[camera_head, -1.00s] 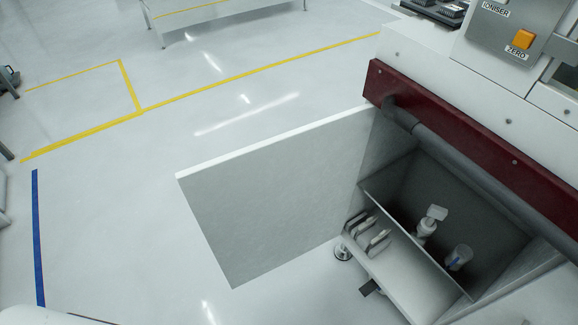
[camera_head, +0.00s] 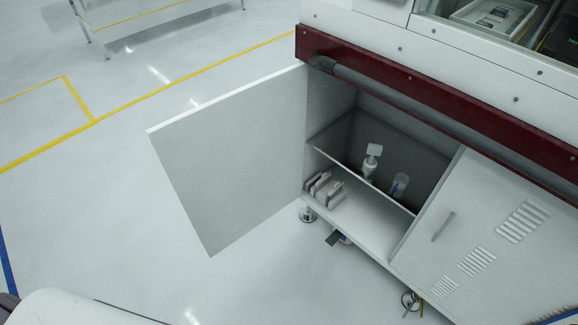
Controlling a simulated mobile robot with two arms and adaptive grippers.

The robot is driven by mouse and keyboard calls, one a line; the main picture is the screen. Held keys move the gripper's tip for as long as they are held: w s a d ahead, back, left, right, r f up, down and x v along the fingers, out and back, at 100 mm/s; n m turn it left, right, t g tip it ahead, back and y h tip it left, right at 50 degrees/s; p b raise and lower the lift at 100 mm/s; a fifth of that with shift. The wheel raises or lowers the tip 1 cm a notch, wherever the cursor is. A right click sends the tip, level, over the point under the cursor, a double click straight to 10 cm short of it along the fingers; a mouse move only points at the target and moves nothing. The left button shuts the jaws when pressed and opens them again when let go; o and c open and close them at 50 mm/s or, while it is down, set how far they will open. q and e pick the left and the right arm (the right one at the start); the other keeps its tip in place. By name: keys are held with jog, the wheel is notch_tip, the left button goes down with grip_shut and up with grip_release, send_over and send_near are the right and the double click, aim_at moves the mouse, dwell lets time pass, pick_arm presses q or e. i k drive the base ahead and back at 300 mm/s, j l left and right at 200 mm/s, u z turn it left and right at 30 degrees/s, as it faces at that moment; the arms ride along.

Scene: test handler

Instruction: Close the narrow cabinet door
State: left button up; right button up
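The narrow cabinet door (camera_head: 235,150) is a flat pale grey panel, swung wide open to the left of the cabinet. It meets the cabinet along its right edge. The opening shows a shelf (camera_head: 385,187) with a white bottle (camera_head: 371,162) and a small clear cup (camera_head: 399,185) behind its front edge. Several pale blocks (camera_head: 325,190) stand on the lower floor at the left. Neither of my grippers is in view.
A closed vented door (camera_head: 480,235) with a handle is right of the opening. A dark red band with a grey rail (camera_head: 430,105) runs above. The floor (camera_head: 110,200) left of the open door is clear. A metal foot (camera_head: 307,214) stands below the cabinet.

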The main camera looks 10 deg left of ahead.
aim_at(234, 160)
jog(key=j+z, duration=0.25)
jog(key=z, duration=0.15)
jog(key=j+z, duration=0.6)
jog(key=z, duration=0.2)
jog(key=j+z, duration=0.25)
jog(key=z, duration=0.15)
